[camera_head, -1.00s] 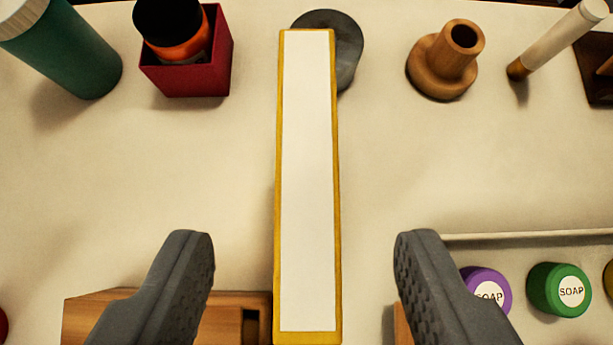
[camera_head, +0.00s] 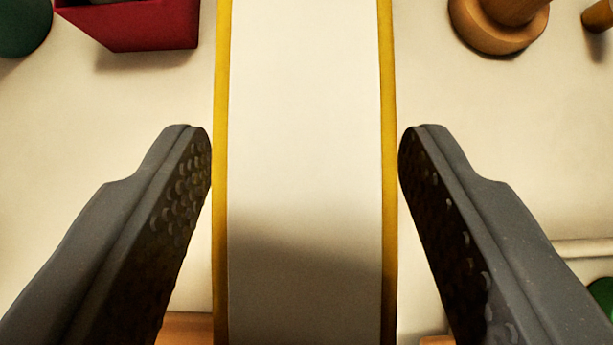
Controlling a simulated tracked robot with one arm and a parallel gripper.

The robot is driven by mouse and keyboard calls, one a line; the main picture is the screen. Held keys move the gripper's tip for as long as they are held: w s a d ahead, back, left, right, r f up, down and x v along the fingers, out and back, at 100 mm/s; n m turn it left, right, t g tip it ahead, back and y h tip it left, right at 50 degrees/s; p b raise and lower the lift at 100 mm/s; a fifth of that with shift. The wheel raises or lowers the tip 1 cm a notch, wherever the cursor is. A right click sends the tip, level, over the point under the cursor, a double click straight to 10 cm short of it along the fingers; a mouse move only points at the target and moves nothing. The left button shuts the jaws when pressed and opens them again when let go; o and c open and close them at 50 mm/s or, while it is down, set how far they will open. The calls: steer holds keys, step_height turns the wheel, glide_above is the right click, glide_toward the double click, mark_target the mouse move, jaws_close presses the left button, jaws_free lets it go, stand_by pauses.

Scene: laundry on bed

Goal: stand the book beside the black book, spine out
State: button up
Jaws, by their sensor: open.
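A book with yellow covers and a white page block (camera_head: 305,130) stands upright in the middle of the view, its page edge facing my camera. It runs from the top edge of the picture to the bottom. My gripper (camera_head: 305,148) is open, with one dark finger on each side of the book. The fingertips lie close beside the yellow covers; the right gap is narrow, and I cannot tell whether the left finger touches. The black book is not in view.
A red box (camera_head: 140,22) and part of a green cylinder (camera_head: 22,25) stand at the far left. A wooden holder (camera_head: 495,25) stands at the far right. A wooden piece (camera_head: 185,328) shows below the left finger. A green soap item (camera_head: 603,292) is at the right edge.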

jaws_close()
steer(key=shift+r, duration=0.1)
